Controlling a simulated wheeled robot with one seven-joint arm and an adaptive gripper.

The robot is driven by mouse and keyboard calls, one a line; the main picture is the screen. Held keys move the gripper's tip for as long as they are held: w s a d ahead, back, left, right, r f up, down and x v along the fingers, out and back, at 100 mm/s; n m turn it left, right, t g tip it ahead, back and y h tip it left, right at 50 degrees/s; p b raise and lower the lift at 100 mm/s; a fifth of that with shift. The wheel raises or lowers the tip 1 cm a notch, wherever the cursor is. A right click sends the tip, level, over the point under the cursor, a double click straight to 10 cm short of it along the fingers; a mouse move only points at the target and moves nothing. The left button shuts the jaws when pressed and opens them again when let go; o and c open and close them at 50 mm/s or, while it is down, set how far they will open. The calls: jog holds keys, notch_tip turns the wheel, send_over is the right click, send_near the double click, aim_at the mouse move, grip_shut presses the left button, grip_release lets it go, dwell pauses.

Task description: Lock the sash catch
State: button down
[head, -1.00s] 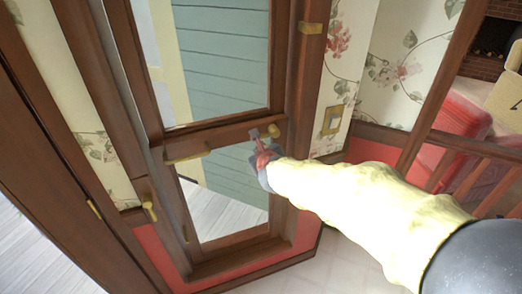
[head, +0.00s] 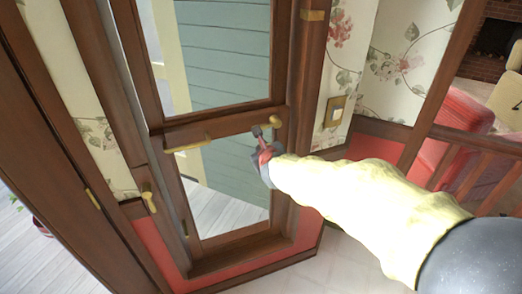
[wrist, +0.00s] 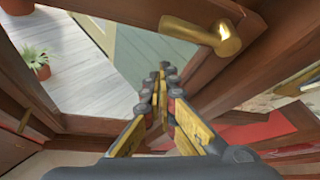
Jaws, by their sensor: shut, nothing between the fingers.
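A framed glass door or window (head: 215,127) with two panes has brass fittings on its middle rail. A brass knob-like catch (head: 274,121) sits at the rail's right end; a rounded brass fitting, apparently the same one, is large in the wrist view (wrist: 205,35). I cannot tell for certain which is the sash catch. My gripper (head: 257,131) is shut and empty, just left of and below the knob. In the wrist view its fingertips (wrist: 164,72) are together, below and left of the brass fitting, apparently apart from it.
A brass lever (head: 149,202) is on the left frame and a brass plate (head: 312,15) on the upper right frame. A switch plate (head: 335,110) is on the wallpaper. A railing (head: 480,150) and red sofa (head: 468,120) stand at right. A potted plant (wrist: 37,62) shows at left.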

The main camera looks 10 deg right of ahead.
jog(key=d+p+v, duration=0.2)
jog(key=p+v, duration=0.2)
jog(key=v, duration=0.6)
jog(key=s+a+f+n+g+y, duration=0.2)
jog(key=s+a+f+n+g, duration=0.15)
jog(key=s+n, duration=0.55)
jog(key=s+a+f+n+g+y, duration=0.2)
jog(key=s+a+n, duration=0.25)
jog(key=n, duration=0.85)
jog(key=s+d+r+n+g+h, duration=0.1)
jog(key=s+d+r+n+h, duration=0.2)
jog(key=s+d+r+n, duration=0.3)
jog(key=s+d+n, duration=0.3)
jog(key=s+d, duration=0.3)
jog(key=s, duration=0.2)
jog(key=shift+s+d+h, duration=0.25)
jog(key=shift+d+h, duration=0.15)
jog(key=c, duration=2.6)
grip_release()
